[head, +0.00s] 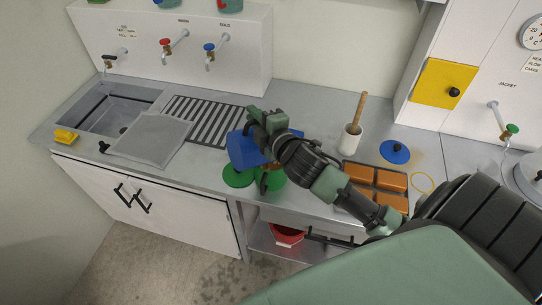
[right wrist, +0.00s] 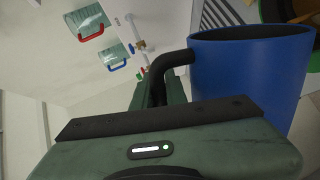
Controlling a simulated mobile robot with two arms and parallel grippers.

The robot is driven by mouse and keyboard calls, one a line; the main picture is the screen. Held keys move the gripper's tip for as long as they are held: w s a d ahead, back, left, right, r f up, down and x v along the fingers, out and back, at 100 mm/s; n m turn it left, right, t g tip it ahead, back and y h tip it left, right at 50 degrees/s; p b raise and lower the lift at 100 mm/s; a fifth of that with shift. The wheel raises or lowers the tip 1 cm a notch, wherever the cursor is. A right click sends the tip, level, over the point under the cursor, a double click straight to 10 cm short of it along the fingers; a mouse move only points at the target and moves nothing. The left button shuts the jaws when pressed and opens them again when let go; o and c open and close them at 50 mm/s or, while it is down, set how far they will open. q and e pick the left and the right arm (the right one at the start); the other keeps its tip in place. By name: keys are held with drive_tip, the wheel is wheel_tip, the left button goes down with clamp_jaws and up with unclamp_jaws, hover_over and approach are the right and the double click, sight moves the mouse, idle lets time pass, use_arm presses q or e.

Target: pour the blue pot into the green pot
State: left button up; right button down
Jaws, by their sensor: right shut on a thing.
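The blue pot (head: 243,152) is held above the counter by my right gripper (head: 262,127), which is shut on its black handle. In the right wrist view the blue pot (right wrist: 252,80) fills the upper right, its black handle (right wrist: 172,64) running to the jaws. In the head view the pot looks tilted; its inside is hidden. The green pot (head: 274,180) is just below and right of it, partly covered by my gripper and arm. An orange-brown patch shows at its top. A flat green disc, likely its lid (head: 237,177), lies left of it. My left gripper is out of view.
A blue lid (head: 396,152), orange mould blocks (head: 376,182) and a white pot with a wooden stick (head: 350,140) are on the right. A drain grid (head: 207,120), grey board (head: 146,139) and sink (head: 105,108) are on the left. A red bowl (head: 287,236) is on the shelf below.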

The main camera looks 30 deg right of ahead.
drive_tip(key=shift+d+r+m+y, duration=0.15)
drive_tip(key=shift+d+m+y, duration=0.15)
drive_tip(key=shift+d+m, duration=0.35)
